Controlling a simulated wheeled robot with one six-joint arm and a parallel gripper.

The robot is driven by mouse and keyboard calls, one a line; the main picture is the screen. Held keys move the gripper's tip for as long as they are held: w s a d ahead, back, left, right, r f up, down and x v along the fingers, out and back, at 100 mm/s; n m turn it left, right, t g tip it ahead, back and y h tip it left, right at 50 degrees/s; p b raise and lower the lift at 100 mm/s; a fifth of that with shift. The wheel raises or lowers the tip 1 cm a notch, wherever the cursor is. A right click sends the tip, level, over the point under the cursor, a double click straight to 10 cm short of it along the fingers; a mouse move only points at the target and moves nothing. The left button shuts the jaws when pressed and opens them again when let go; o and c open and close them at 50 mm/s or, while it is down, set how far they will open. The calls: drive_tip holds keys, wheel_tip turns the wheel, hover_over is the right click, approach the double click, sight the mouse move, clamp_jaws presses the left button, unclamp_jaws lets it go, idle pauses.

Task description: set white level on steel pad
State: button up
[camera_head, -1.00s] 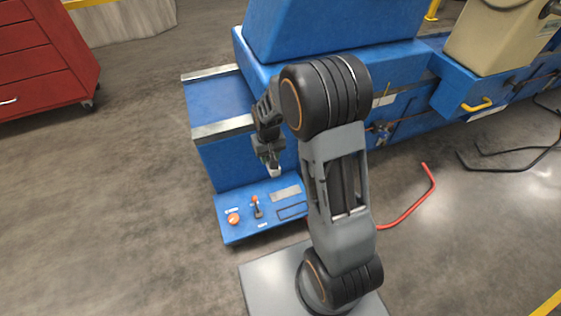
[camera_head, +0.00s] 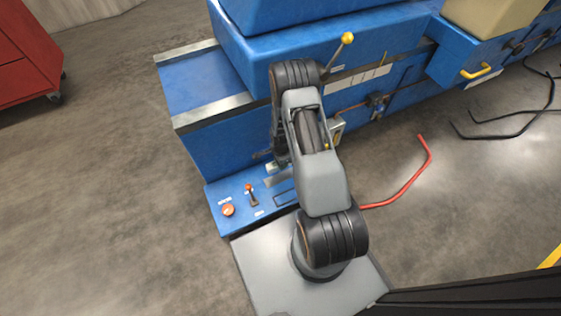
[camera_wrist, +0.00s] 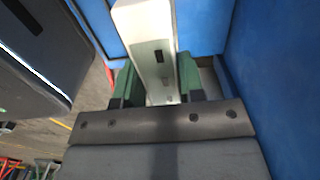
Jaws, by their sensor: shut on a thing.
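The white level (camera_wrist: 148,35) is a long pale bar with a small dark slot in the wrist view. My gripper (camera_wrist: 157,82) is shut on it, with a green pad on each side. In the head view my gripper (camera_head: 273,165) is low beside the blue machine, above its control panel, mostly hidden by my arm. A bare grey plate (camera_head: 277,181) lies on the panel just below my gripper; it may be the steel pad, but I cannot tell. Steel strips (camera_head: 214,113) also cross the blue machine. I cannot see whether the level touches anything.
A yellow-knobbed lever (camera_head: 347,38) rises behind my arm. A red bent bar (camera_head: 412,178) lies right. A red cabinet (camera_head: 25,55) stands left, with clear floor between.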

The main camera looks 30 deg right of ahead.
drive_tip(key=b, duration=0.4)
hover_over(280, 177)
drive_tip(key=shift+d+f, duration=0.15)
drive_tip(key=shift+f, duration=2.9)
drive_tip(key=shift+f+b, duration=0.25)
drive_tip(key=shift+b, duration=0.3)
drive_tip(key=shift+f+b, duration=0.6)
drive_tip(key=shift+f, duration=0.1)
drive_tip(key=shift+f+b, duration=0.3)
drive_tip(key=shift+f, duration=0.1)
drive_tip(key=shift+f, duration=0.2)
drive_tip(key=shift+f+b, duration=0.45)
drive_tip(key=shift+b, duration=0.2)
drive_tip(key=o, duration=1.1)
drive_tip(key=shift+r, duration=0.15)
drive_tip(key=shift+r+p, duration=4.85)
drive_tip(key=shift+r, duration=1.55)
